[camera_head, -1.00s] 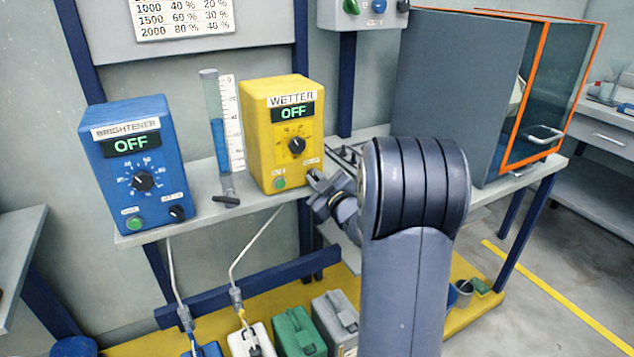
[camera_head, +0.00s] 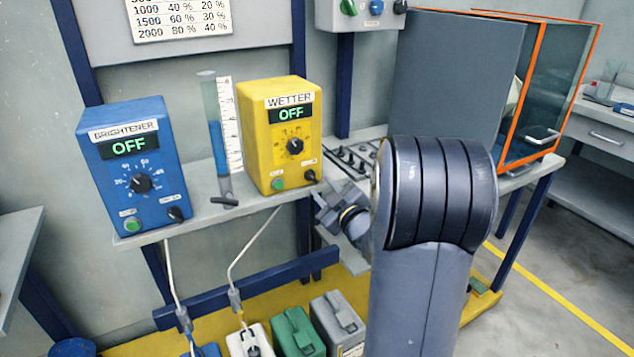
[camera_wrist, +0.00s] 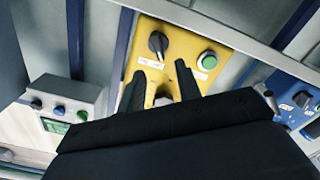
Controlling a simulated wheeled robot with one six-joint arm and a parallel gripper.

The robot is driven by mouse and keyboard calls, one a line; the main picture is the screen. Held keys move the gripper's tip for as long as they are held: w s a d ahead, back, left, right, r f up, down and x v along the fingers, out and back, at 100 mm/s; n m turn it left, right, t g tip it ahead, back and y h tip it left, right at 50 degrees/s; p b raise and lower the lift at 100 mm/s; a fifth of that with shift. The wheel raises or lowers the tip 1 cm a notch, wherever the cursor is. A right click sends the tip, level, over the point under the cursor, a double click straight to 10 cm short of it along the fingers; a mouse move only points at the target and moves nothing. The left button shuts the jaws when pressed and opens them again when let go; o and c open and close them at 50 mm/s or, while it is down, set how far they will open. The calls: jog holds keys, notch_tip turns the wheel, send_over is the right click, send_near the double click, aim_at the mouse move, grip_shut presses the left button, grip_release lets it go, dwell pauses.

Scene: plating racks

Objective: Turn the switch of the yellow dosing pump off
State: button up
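The yellow dosing pump (camera_head: 283,135), labelled WETTER, stands on the shelf, and its display (camera_head: 291,114) reads OFF. Its small black switch (camera_head: 310,176) is at the lower right of the front face, right of a green button (camera_head: 278,185). In the wrist view the pump appears upside down, with the switch (camera_wrist: 158,44) just beyond my fingertips. My gripper (camera_head: 324,206) is just below and right of the switch, apart from it. In the wrist view my gripper (camera_wrist: 160,68) has its two fingers spread with nothing between them. The dial (camera_head: 295,146) is above the switch.
A blue BRIGHTENER pump (camera_head: 135,165), also showing OFF, stands to the left. A measuring cylinder (camera_head: 216,130) with blue liquid is between the pumps. A grey control box (camera_head: 362,12) hangs above right. Canisters (camera_head: 297,333) stand below the shelf.

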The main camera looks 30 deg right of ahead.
aim_at(312, 177)
jog(key=s, duration=0.5)
jog(key=shift+s+d, duration=0.1)
jog(key=shift+s, duration=0.05)
jog(key=w, duration=1)
jog(key=shift+w+a, duration=0.25)
jog(key=shift+w, duration=0.1)
jog(key=shift+w+d+r+p, duration=0.1)
jog(key=shift+r+p, duration=0.05)
jog(key=shift+p, duration=0.25)
jog(key=shift+m+p, duration=0.5)
jog(key=shift+m, duration=0.2)
jog(key=shift+f+b, duration=0.2)
jog(key=shift+b, duration=0.1)
